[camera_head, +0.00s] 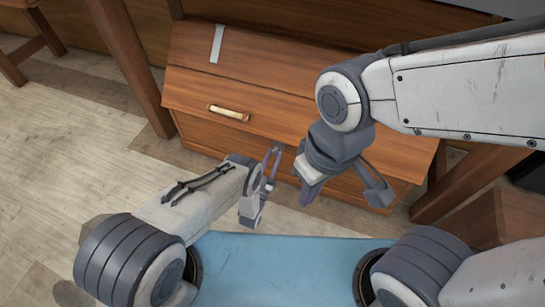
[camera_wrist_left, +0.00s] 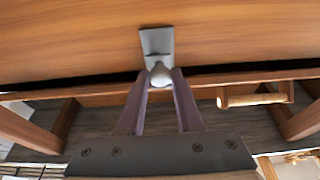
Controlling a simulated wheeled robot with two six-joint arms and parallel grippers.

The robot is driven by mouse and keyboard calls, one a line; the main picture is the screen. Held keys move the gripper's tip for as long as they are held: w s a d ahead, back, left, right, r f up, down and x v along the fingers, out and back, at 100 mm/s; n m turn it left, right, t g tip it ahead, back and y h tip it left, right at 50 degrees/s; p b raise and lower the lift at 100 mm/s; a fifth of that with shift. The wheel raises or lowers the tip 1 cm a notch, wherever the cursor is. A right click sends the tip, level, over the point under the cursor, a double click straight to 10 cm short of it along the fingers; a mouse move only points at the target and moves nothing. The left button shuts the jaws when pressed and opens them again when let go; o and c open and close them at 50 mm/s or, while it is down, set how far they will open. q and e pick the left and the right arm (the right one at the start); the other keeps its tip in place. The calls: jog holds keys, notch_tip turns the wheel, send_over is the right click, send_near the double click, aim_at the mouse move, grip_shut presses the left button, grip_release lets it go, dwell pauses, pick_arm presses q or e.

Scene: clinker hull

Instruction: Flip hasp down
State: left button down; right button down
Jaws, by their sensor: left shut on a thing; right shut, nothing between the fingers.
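The hasp (camera_wrist_left: 156,40) is a grey metal plate with a rounded knob, set against a wooden panel in the left wrist view. The fingers of my left gripper (camera_wrist_left: 160,80) are shut on the knob. In the head view my left gripper (camera_head: 273,161) is in front of the wooden chest (camera_head: 260,75), and its hold on the knob cannot be made out there. A grey metal strip (camera_head: 217,44) lies on the chest's top; I cannot tell how it relates to the held hasp. My right gripper (camera_head: 309,192) is shut and empty, pointing down before the chest's front.
A pale bar handle (camera_head: 229,112) is on the chest, left of my grippers in the head view; a handle (camera_wrist_left: 255,99) also shows in the left wrist view. Wooden posts stand at both sides. The plank floor (camera_head: 70,150) is clear at left.

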pick_arm(q)
jog(key=shift+d+t, duration=0.1)
jog(key=shift+t, duration=0.2)
dwell(0.4)
jog(key=c, duration=0.6)
grip_release()
jog(key=shift+s+a+f+p, duration=0.1)
jog(key=shift+s+a+p, duration=0.1)
jog(key=shift+s+p, duration=0.2)
jog(key=p+v, duration=0.4)
jog(key=v, duration=0.5)
jog(key=shift+s+a+f, duration=0.1)
jog(key=shift+s+f, duration=0.1)
